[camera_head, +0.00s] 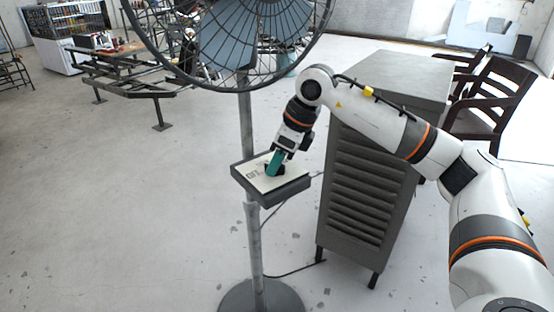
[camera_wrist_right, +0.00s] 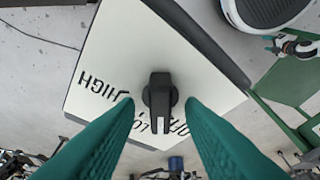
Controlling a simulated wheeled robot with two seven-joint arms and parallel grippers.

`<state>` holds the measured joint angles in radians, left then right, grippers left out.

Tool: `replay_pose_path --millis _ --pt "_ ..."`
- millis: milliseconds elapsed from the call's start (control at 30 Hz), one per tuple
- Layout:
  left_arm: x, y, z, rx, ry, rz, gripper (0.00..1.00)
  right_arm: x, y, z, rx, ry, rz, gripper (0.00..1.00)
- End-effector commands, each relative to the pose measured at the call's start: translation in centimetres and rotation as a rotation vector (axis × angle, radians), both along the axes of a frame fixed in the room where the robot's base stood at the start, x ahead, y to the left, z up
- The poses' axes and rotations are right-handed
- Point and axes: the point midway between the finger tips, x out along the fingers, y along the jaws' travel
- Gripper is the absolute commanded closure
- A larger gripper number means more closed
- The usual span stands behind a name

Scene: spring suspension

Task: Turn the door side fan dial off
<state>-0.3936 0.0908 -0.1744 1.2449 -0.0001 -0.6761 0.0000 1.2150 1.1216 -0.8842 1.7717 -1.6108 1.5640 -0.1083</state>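The fan's control box (camera_head: 290,188) is a grey box with a white face, fixed on the fan's pole. Its black dial (camera_wrist_right: 160,95) sits mid-face in the right wrist view, its bar pointing down the picture. The labels HIGH, LOW and OFF are printed around it, the last two partly hidden. My right gripper (camera_wrist_right: 160,103) has its two teal fingers on either side of the dial, with a small gap on each side. In the head view my right gripper (camera_head: 275,162) is at the box face and covers much of the dial. My left gripper is not seen.
The large caged fan (camera_head: 235,40) stands above the box on a pole (camera_head: 255,245) with a round base. A grey louvred cabinet (camera_head: 365,190) stands close to the right, behind my right arm. Wooden chairs (camera_head: 490,95) are further right. Floor at left is clear.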

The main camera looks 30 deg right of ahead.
Motion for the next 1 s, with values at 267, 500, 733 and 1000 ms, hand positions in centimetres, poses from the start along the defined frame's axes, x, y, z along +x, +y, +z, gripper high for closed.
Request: replay_pose_path --millis 267,500,733,1000 --pt "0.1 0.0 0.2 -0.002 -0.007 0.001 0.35 -0.4 -0.4 1.6 0.000 -0.003 -0.001 0.65" --pt "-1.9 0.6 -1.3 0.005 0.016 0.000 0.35 -1.9 -1.6 6.4 0.001 -0.004 -0.001 0.65" --pt "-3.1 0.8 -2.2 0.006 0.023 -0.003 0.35 -3.1 -2.6 10.0 0.001 -0.002 0.000 0.65" --pt "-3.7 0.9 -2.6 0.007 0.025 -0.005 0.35 -3.5 -3.0 11.1 0.001 0.001 0.000 0.65"
